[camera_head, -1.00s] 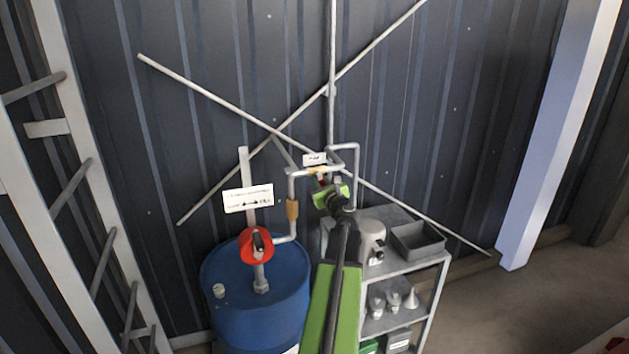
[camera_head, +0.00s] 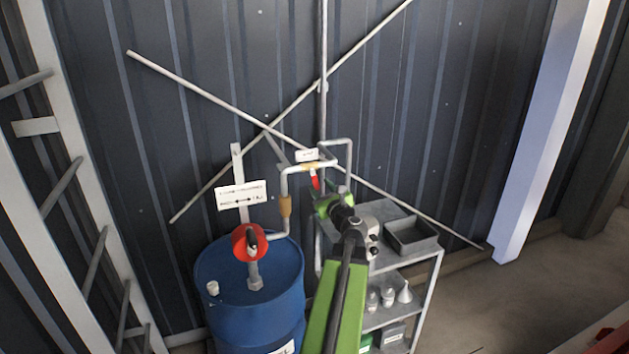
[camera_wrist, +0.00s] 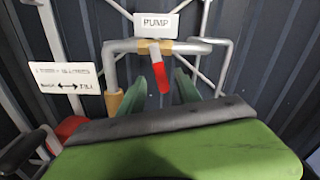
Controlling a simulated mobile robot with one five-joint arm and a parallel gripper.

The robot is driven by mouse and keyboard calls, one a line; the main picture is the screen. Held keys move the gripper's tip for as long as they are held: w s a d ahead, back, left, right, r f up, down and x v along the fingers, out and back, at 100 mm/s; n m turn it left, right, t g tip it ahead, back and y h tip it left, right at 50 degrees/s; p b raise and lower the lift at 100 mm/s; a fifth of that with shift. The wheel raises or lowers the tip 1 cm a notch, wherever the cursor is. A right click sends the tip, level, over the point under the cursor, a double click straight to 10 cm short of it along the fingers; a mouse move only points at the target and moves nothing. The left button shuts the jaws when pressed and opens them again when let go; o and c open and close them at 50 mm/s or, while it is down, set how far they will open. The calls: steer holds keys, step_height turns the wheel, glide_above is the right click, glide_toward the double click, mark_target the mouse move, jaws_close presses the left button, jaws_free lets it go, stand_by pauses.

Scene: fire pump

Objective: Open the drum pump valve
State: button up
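The drum pump valve has a red lever (camera_head: 315,181) that hangs down, tilted a little, from a brass-coloured body on the grey pipe, under a white PUMP sign (camera_wrist: 157,25). In the wrist view the red lever (camera_wrist: 160,77) shows between the two dark green fingers of my gripper (camera_wrist: 160,88). The fingers are spread, with a gap on each side of the lever. In the head view my gripper (camera_head: 322,201) is just below the lever, its fingertips partly hidden by my arm.
A blue drum (camera_head: 250,295) with a red round fitting (camera_head: 246,243) stands left of my arm. A grey shelf (camera_head: 412,262) with a bin (camera_head: 410,236) and small containers stands right. A white arrow sign (camera_head: 241,195) is left of the pipe. Diagonal braces cross the wall behind.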

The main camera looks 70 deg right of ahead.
steer(key=shift+v, duration=1.85)
